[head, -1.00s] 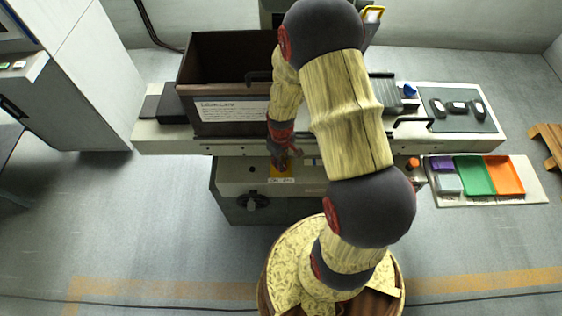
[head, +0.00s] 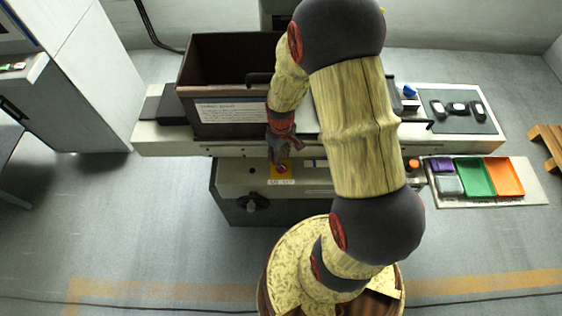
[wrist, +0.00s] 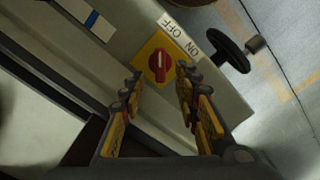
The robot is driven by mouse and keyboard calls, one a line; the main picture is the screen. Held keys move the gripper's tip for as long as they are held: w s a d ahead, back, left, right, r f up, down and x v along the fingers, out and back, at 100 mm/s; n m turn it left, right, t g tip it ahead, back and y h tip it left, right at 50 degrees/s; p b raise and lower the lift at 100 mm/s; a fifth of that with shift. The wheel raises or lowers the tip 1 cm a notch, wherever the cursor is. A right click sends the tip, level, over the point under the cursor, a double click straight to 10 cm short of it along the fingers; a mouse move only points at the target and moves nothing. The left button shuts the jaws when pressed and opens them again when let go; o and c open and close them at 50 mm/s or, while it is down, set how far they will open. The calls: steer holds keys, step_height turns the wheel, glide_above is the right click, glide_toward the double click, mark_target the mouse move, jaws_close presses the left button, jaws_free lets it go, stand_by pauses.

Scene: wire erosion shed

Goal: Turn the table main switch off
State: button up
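The main switch is a red rotary knob (wrist: 158,66) with a white mark, on a yellow square plate (wrist: 149,45); the knob also shows in the head view (head: 283,169) on the machine's front. A white label (wrist: 179,35) reading ON and OFF runs along one side of the plate. I cannot tell for certain which word the mark points to. My gripper (wrist: 160,75) is open, its two fingers apart on either side of the knob in the wrist view. In the head view my gripper (head: 279,153) is just behind the knob. Contact cannot be made out.
A black handwheel (head: 252,203) sits left of the switch, and shows in the wrist view (wrist: 230,54). A dark open tank (head: 188,80) stands behind the gripper. An orange button (head: 413,165) and coloured trays (head: 474,176) lie to the right.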

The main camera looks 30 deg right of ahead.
step_height(320, 180, up, 7)
stand_by(0.3)
stand_by(0.4)
steer(key=s+a+r+t, duration=0.2)
steer(key=s+a+r, duration=0.2)
steer(key=r, duration=0.5)
steer(key=s+a+r+m+t+b, duration=0.1)
steer(key=s+a+r, duration=0.3)
steer(key=r, duration=0.5)
steer(key=s+a+r+m+t, duration=0.1)
steer(key=s+a+r, duration=0.3)
steer(key=r, duration=0.4)
steer(key=shift+s+r+t+b, duration=0.3)
steer(key=shift+s+r+t, duration=0.15)
steer(key=shift+t, duration=0.35)
